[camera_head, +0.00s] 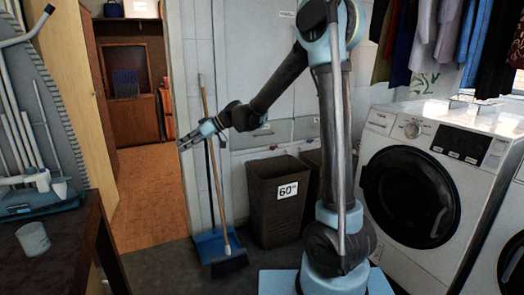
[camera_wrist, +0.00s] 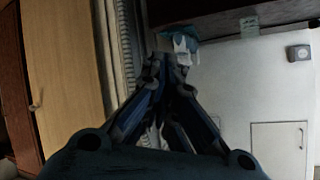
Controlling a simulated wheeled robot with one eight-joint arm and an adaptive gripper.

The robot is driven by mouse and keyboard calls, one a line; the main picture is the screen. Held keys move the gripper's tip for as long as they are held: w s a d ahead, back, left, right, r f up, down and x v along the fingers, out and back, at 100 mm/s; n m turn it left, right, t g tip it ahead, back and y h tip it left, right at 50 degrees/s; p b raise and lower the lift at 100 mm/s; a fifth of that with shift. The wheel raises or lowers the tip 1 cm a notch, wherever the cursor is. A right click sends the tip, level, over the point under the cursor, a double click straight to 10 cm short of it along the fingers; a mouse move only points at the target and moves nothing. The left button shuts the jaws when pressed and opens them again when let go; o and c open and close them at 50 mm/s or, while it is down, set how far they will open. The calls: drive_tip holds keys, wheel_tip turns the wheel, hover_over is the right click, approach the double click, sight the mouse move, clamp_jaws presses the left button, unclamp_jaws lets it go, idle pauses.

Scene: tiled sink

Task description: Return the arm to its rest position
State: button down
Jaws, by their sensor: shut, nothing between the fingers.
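My arm stands in the middle of the head view, its upper part bent and reaching out to the left. My gripper (camera_head: 183,145) is at its end, in the air in front of the wall beside the doorway, above the broom and dustpan. In the wrist view my gripper (camera_wrist: 168,62) has its fingers together at the tips, with nothing held between them.
A washing machine (camera_head: 422,185) stands close on the right, under hanging clothes (camera_head: 420,45). A brown laundry basket (camera_head: 277,200) and a blue dustpan (camera_head: 216,244) with a broom (camera_head: 222,215) are behind my arm. A dark table (camera_head: 70,245) at left carries a cup (camera_head: 33,239).

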drive_tip(key=s+d+m+t+h, duration=0.2)
drive_tip(key=s+d+m+h, duration=0.15)
drive_tip(key=d, duration=1.15)
drive_tip(key=s+d+f+m+h, duration=0.2)
drive_tip(key=s+d+f+m, duration=0.2)
drive_tip(key=s+d, duration=0.3)
drive_tip(key=s+d+f+m+t+h, duration=0.1)
drive_tip(key=s+d+f+m+h, duration=0.2)
drive_tip(key=d, duration=1.3)
drive_tip(key=s+d+f+m+t+h, duration=0.1)
drive_tip(key=s+d+f+m+h, duration=0.2)
drive_tip(key=s+d+f, duration=0.5)
drive_tip(key=s+d+m, duration=0.1)
drive_tip(key=s+d, duration=0.2)
drive_tip(key=d, duration=0.1)
drive_tip(key=shift+s+m, duration=0.35)
drive_tip(key=shift+s, duration=0.05)
drive_tip(key=shift+h, duration=0.25)
